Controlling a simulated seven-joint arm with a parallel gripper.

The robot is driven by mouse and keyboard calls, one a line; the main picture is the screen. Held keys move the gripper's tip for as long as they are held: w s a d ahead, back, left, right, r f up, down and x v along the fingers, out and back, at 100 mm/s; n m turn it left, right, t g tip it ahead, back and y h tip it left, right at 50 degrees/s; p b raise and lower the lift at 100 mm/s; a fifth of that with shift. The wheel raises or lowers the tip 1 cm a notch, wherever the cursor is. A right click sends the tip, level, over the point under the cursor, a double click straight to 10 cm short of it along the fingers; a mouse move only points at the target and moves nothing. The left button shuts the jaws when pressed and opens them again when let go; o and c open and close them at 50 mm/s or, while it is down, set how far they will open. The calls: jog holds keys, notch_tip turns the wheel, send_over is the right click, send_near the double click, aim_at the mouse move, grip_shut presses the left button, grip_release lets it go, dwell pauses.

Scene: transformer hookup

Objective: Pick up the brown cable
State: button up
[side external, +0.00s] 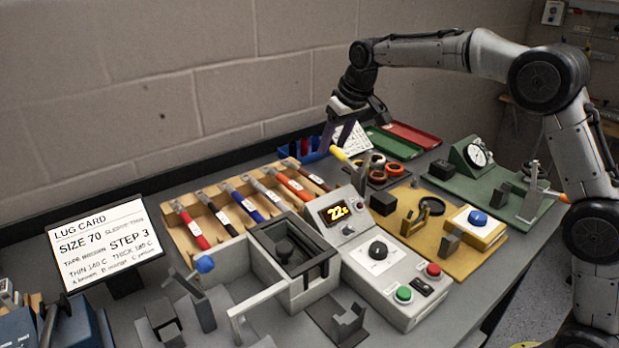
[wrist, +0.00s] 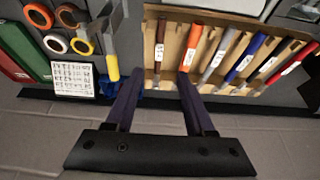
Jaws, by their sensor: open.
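The brown cable (wrist: 160,40) lies at one end of a row of coloured cables on a wooden rack (wrist: 175,72). It has a white label on it. In the side external view the brown cable (side external: 314,179) is at the right end of the row. My gripper (wrist: 157,80) is open and empty. In the wrist view its two fingers point toward the brown and orange cables, with the brown cable lying between their lines. In the side external view my gripper (side external: 341,135) is above and behind the rack's right end, apart from the cable.
The orange cable (wrist: 190,46) lies right beside the brown one, with several more cables beyond. A yellow-handled tool (wrist: 112,67) and tape rolls (wrist: 67,28) are on the other side. The lug card (side external: 103,245), control box (side external: 385,262) and wall stand around the rack.

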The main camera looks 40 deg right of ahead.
aim_at(320, 182)
jog(key=x, duration=1.2)
jog(key=shift+w+f, duration=0.15)
jog(key=shift+f, duration=0.15)
jog(key=shift+c, duration=0.3)
grip_shut()
dwell(0.7)
